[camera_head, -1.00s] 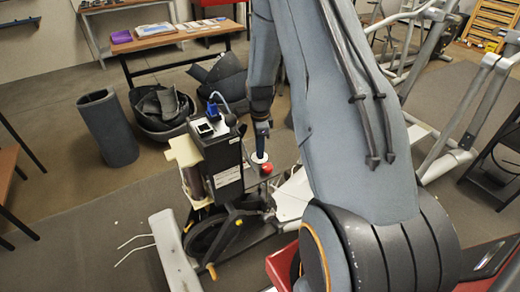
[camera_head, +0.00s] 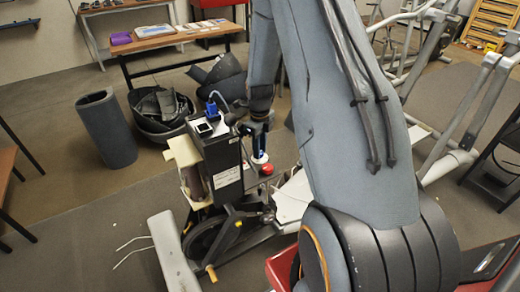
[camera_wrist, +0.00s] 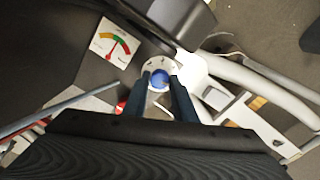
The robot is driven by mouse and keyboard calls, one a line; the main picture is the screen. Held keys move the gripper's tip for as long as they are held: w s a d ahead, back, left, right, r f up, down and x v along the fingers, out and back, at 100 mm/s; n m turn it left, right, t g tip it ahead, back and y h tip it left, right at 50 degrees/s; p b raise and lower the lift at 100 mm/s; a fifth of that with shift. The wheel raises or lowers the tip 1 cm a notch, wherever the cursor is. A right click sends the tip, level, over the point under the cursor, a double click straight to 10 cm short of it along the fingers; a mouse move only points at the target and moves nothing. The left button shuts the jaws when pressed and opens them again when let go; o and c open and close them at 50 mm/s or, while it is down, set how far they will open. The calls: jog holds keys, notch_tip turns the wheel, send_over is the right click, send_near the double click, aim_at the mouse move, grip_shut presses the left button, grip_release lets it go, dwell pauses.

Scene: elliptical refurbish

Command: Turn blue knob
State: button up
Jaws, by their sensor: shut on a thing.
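The blue knob (camera_wrist: 159,80) sits on a round white dial plate (camera_wrist: 150,68) in the wrist view. My gripper (camera_wrist: 160,84) has its two dark fingers on either side of the knob, shut on it. In the head view my gripper (camera_head: 260,145) points down at the white dial plate (camera_head: 260,158), beside the black box of the machine (camera_head: 222,160). The knob is mostly hidden by the fingers in the head view.
A red button (camera_head: 267,169) is close to the dial. A gauge card with a coloured arc (camera_wrist: 115,44) is near the knob. A blue plug (camera_head: 212,109) with a cable stands on the black box. A grey bin (camera_head: 106,128) stands at left.

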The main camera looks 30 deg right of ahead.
dwell(0.3)
jog(key=o, duration=1)
jog(key=shift+o, duration=0.2)
jog(key=shift+r, duration=0.1)
notch_tip(320, 180, up, 7)
jog(key=shift+w+f+b, duration=0.1)
jog(key=shift+f+b, duration=0.1)
jog(key=shift+b, duration=0.3)
jog(key=shift+r, duration=0.55)
